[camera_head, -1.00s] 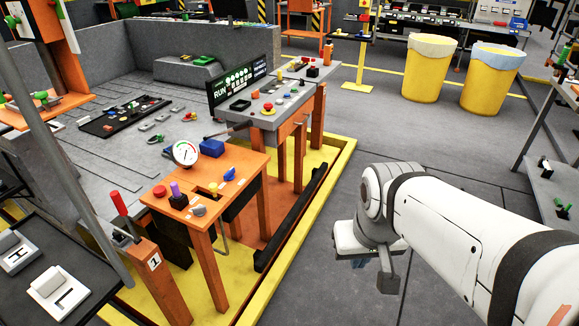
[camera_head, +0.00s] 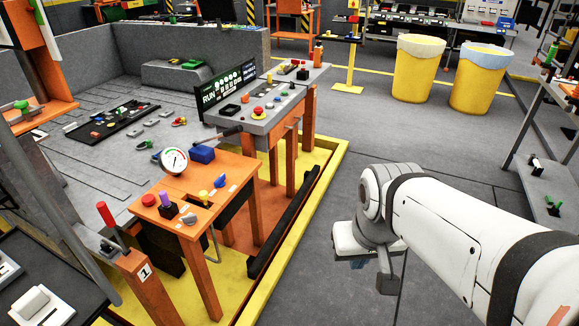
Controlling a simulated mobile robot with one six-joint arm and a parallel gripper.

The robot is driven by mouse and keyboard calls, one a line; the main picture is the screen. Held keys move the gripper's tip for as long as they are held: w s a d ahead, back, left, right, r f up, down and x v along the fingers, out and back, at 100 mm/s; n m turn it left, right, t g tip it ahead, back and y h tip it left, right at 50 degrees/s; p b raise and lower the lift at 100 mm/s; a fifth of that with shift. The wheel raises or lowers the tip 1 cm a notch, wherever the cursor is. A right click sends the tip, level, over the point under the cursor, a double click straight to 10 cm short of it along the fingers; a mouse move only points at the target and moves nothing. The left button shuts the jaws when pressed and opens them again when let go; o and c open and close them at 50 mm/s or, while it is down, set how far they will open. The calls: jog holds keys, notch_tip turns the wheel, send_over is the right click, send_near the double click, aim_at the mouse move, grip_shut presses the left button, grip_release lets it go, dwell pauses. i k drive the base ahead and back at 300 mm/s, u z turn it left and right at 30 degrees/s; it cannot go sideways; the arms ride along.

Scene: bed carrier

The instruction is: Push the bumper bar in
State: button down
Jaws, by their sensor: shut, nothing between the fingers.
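The bumper bar (camera_head: 285,222) is a long black bar. It runs low along the inner side of the yellow base frame, beside the orange legs of the control tables. It stands a little inward of the yellow edge, with a narrow strip of frame outside it. My gripper (camera_head: 387,284) hangs at the end of my white arm, right of the bar and over the grey floor. It is shut and empty, pointing down, clear of the bar and the frame. Part of it is hidden behind the wrist.
An orange table (camera_head: 232,166) with a gauge and buttons stands left of the bar. A grey control panel (camera_head: 262,125) is behind it. The yellow frame edge (camera_head: 313,193) borders open grey floor. Yellow bins (camera_head: 416,72) stand at the back, and a shelf (camera_head: 549,190) is at the right.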

aim_at(252, 273)
jog(key=z, duration=0.4)
jog(key=i, duration=2.1)
jog(key=u, duration=0.5)
jog(key=k, duration=0.9)
jog(key=u, duration=0.2)
jog(key=i, duration=0.95)
jog(key=z, duration=0.1)
